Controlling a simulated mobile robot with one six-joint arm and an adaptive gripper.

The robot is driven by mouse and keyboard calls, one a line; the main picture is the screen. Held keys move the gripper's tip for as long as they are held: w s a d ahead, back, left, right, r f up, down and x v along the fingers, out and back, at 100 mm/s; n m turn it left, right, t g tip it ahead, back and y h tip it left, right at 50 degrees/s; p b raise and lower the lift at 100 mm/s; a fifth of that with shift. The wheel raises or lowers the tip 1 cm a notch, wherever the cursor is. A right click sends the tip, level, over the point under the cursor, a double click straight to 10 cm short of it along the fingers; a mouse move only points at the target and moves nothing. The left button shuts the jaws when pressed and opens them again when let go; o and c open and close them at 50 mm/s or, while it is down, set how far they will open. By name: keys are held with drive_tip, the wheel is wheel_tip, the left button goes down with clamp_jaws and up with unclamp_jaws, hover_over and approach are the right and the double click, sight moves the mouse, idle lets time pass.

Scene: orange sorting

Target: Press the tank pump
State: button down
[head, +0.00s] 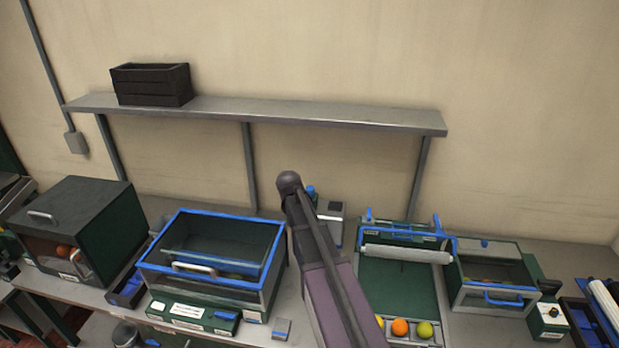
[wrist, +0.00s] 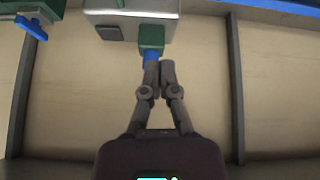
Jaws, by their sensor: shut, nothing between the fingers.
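A small green block with a blue plunger (wrist: 151,57), which looks like the tank pump, shows at the top of the wrist view, attached to a pale grey box (wrist: 130,18). In the head view a blue knob (head: 311,191) shows beside my arm, near a grey box (head: 331,219). My gripper (wrist: 160,66) is shut and empty. Its fingertips are at the blue plunger and overlap it; I cannot tell whether they touch. In the head view I cannot make out the fingertips. A blue-rimmed glass tank (head: 152,264) stands left of my arm.
A wall shelf (head: 300,112) with a dark crate (head: 152,84) runs above the bench. A dark green cabinet (head: 92,212) stands at the left. Right of my arm are a green tray with a roller (head: 405,253), several oranges and another blue-handled bin (head: 490,299).

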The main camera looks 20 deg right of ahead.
drive_tip(key=w+d+r+m+t+h+p, duration=0.1)
drive_tip(key=w+d+r+p, duration=0.2)
drive_tip(key=w+d+r, duration=0.4)
drive_tip(key=shift+w+t, duration=0.4)
drive_tip(key=shift+w, duration=0.3)
drive_tip(key=shift+f, duration=0.15)
drive_tip(key=b, duration=0.7)
hover_over(309, 189)
wheel_tip(309, 189, down, 8)
drive_tip(key=shift+r, duration=0.2)
drive_tip(key=shift+s+f+b, duration=0.15)
drive_tip(key=shift+f+b, duration=1.5)
drive_tip(key=shift+b, duration=0.25)
drive_tip(key=shift+f, duration=0.15)
